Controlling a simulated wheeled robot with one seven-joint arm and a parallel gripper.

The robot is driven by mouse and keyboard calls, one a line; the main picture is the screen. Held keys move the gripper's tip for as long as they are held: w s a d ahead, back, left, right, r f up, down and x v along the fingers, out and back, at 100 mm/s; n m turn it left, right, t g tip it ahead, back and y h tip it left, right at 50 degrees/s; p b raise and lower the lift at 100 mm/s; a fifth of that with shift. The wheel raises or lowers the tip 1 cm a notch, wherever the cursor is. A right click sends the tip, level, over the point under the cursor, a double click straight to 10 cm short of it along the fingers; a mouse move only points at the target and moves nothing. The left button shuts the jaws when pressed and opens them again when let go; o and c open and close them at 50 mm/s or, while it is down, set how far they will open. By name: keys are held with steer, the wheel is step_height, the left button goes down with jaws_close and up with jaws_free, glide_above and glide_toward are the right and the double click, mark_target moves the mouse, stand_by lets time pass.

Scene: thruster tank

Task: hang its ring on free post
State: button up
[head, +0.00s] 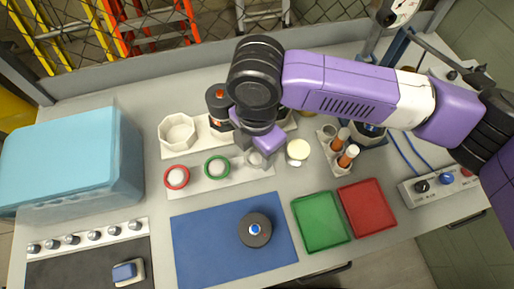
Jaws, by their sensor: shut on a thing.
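A pale rail (236,180) carries posts with white rounded tops. A red ring (177,177) lies around the left post, and a green ring (217,167) lies around the middle one. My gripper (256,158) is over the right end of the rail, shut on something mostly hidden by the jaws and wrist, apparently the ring. The post at that end is covered by my gripper, so I cannot tell whether the held thing touches it or is around it.
Behind the rail stands a white holder with an octagonal cup (177,131). A cream-topped jar (298,150) stands close right of my gripper, then a rack with orange-capped vials (347,156). In front are a blue mat (200,245), a green tray (320,222) and a red tray (367,207).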

steer(key=shift+f, duration=0.4)
steer(key=o, duration=1.4)
steer(key=shift+r, duration=0.15)
step_height(320, 180, up, 8)
steer(key=shift+f+b, duration=0.25)
steer(key=shift+b, duration=0.1)
